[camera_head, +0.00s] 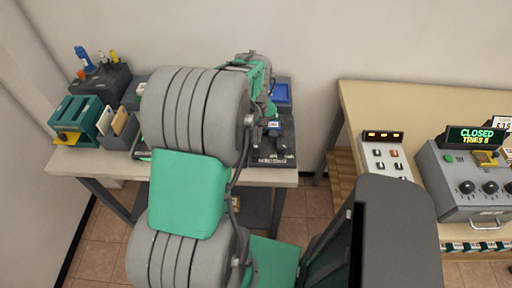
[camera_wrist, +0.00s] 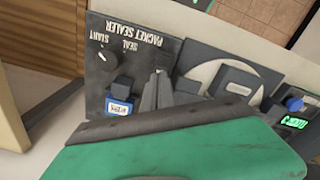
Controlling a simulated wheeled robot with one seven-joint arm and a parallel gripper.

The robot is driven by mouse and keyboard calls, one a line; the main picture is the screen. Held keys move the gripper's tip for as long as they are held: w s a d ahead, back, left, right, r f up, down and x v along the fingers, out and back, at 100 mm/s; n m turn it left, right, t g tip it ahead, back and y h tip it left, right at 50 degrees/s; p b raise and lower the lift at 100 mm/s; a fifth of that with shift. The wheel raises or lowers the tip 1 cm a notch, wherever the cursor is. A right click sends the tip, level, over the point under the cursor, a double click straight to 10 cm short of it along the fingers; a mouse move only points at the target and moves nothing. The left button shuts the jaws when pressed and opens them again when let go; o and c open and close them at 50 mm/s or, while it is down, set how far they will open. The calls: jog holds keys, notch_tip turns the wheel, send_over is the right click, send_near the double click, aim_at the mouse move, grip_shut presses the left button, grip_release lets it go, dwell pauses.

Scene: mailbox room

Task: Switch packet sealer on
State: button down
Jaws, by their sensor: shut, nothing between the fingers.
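The packet sealer (camera_wrist: 140,50) fills the upper middle of the wrist view, a dark panel with upside-down white lettering "PACKET SEALER", "SEAL" and "START". A round dark knob (camera_wrist: 105,58) sits by "START". A blue part with a white label (camera_wrist: 119,107) is just left of my gripper. My gripper (camera_wrist: 158,80) is shut and empty, its grey fingertips over or close to the panel; contact cannot be told. In the head view the sealer (camera_head: 284,160) is at the right end of the left table, partly hidden by my arm. The fingertips are not clear there.
To the right, a wooden table (camera_head: 400,98) carries a white button panel (camera_head: 385,158) and a grey console reading "CLOSED TRIES 6" (camera_head: 460,185).

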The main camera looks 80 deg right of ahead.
jog(key=shift+f+b, duration=0.65)
jog(key=shift+f, duration=0.4)
dwell(0.4)
jog(key=shift+r, duration=0.1)
notch_tip(320, 180, up, 7)
jog(key=p, duration=0.5)
dwell(0.4)
